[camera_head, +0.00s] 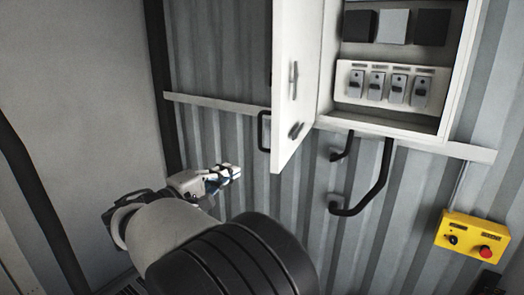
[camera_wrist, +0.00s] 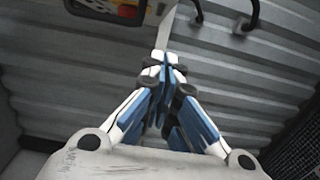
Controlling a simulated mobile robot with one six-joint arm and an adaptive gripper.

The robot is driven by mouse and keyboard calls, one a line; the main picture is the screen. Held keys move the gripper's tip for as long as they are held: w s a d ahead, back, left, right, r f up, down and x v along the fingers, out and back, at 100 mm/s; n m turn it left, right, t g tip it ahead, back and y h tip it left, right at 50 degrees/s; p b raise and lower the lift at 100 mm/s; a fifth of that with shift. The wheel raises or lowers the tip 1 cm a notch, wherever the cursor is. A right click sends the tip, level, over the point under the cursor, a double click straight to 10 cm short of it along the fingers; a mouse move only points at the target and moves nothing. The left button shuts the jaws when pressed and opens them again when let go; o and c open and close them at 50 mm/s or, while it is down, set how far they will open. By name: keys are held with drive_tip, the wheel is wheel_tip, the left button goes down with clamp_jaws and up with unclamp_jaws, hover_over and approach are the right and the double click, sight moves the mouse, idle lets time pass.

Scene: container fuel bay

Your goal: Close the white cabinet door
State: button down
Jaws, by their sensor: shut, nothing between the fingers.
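The white cabinet door (camera_head: 297,60) stands open, swung outward from the left side of the white cabinet (camera_head: 452,90). A slim upright handle and a dark latch show on its face. My gripper (camera_head: 232,173) is shut and empty, low and to the left of the door, apart from it in the head view. In the wrist view my closed fingertips (camera_wrist: 165,62) point toward a narrow pale strip (camera_wrist: 166,28), which may be the door's edge; I cannot tell whether they touch it.
Inside the cabinet are dark and grey blocks and a switch panel (camera_head: 390,86). A black bent handle (camera_head: 368,195) sticks out below the cabinet. A yellow control box (camera_head: 472,236) with a red button is at lower right. Corrugated wall lies behind my gripper.

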drive_tip(key=w+d+p, duration=0.2)
drive_tip(key=w+d, duration=0.5)
drive_tip(key=d, duration=0.2)
idle(0.5)
